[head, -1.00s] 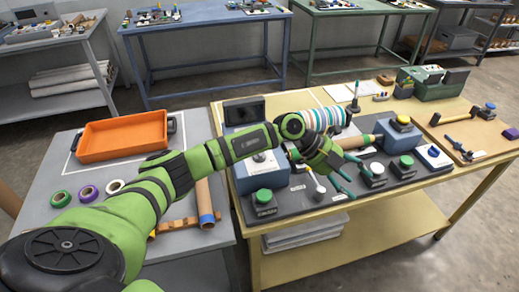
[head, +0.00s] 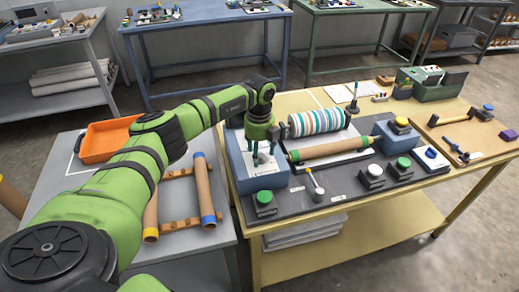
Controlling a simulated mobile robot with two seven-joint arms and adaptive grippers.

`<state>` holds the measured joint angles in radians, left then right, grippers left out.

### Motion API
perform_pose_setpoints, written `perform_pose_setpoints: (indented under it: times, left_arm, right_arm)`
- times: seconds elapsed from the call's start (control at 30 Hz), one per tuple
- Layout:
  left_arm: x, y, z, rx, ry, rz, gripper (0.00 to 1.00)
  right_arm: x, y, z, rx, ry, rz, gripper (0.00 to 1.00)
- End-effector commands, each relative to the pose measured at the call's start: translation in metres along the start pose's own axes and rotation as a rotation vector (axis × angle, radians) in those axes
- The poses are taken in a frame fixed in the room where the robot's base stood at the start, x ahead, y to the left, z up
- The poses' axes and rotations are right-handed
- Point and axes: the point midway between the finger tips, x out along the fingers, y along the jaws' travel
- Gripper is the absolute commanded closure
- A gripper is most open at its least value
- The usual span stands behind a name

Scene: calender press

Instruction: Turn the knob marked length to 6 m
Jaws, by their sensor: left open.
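A blue control box (head: 243,170) stands at the left end of the press, on the yellow table. A small grey knob (head: 263,158) sits on its sloping face, partly hidden by my fingers. I cannot read any marking or setting on it. My left gripper (head: 262,161) points down over this face, open, with its fingers around or just above the knob. I cannot tell whether they touch it. The box's dark screen is hidden behind my gripper. My right gripper is not in view.
A striped roll (head: 318,121) and a brown tube (head: 330,149) lie close right of my gripper. A green button (head: 264,197), a small lever (head: 315,185) and more buttons stand along the front. An orange tray (head: 103,142) lies on the grey table.

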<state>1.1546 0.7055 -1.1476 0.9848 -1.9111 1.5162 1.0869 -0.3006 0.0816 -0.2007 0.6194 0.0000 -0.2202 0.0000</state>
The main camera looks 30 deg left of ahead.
Motion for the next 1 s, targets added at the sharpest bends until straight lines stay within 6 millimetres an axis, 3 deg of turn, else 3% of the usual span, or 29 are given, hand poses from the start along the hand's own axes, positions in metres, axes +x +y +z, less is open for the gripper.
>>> perform_pose_setpoints:
  times: [0.27, 0.3, 0.43, 1.0]
  left_arm:
    - [0.0037, -0.0003, 0.0000, 0.001, 0.000, -0.002, 0.36]
    - [0.0036, -0.0003, 0.0000, 0.001, 0.000, -0.002, 0.41]
    - [0.0035, -0.0004, -0.0001, 0.001, 0.000, -0.002, 0.93]
    - [0.0053, -0.0003, -0.0004, 0.114, 0.001, -0.001, 0.94]
  right_arm:
    - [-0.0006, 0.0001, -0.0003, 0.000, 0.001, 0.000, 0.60]
    - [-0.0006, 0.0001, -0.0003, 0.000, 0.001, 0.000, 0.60]
    - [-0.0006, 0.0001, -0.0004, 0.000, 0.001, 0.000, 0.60]
    - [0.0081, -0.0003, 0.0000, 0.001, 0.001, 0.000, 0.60]
